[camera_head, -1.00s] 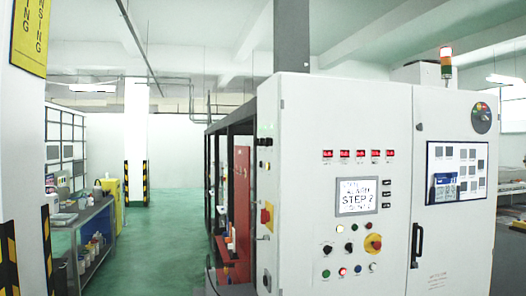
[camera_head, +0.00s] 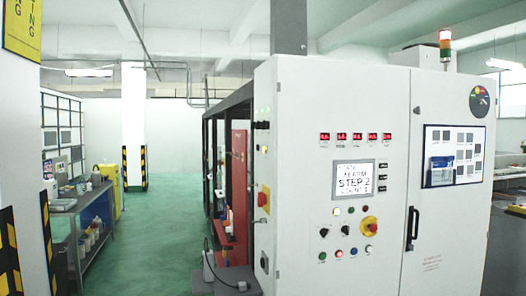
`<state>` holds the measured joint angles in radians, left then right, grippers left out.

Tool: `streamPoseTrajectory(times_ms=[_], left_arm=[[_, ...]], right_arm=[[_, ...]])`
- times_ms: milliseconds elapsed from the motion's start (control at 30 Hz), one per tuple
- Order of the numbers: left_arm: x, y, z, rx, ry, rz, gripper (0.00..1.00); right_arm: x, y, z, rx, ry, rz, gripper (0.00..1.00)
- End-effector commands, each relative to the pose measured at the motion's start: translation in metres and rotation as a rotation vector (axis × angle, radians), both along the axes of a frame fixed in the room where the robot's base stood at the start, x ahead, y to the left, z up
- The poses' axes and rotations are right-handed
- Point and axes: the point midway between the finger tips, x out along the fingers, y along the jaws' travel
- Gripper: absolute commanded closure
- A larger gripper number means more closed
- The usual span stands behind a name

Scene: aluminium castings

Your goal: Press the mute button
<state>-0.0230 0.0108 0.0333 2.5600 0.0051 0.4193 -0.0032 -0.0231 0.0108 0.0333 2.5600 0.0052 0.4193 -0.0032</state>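A large white control cabinet (camera_head: 300,200) stands at the right in the head view. Its front has a small screen (camera_head: 353,180) with text including "STEP 2". I cannot tell which one is the mute button, as the labels are too small to read. Neither of my grippers is in view.
A grey workbench (camera_head: 80,202) with containers stands at the left. A white pillar (camera_head: 133,120) with yellow and black guards stands farther back. Green floor (camera_head: 155,225) is clear between the bench and the cabinet. A stack light (camera_head: 445,48) tops the cabinet.

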Motion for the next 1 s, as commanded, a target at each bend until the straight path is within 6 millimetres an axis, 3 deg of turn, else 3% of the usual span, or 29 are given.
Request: streamPoseTrajectory(times_ms=[33,100,133,1000], left_arm=[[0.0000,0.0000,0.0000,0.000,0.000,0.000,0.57],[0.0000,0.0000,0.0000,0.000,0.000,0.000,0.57],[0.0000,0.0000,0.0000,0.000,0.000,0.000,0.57],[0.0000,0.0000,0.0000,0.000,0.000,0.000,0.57]], right_arm=[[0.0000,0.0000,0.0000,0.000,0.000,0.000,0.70],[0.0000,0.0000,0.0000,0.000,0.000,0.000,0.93],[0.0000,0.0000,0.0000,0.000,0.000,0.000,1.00],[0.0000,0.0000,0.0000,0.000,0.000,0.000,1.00]])
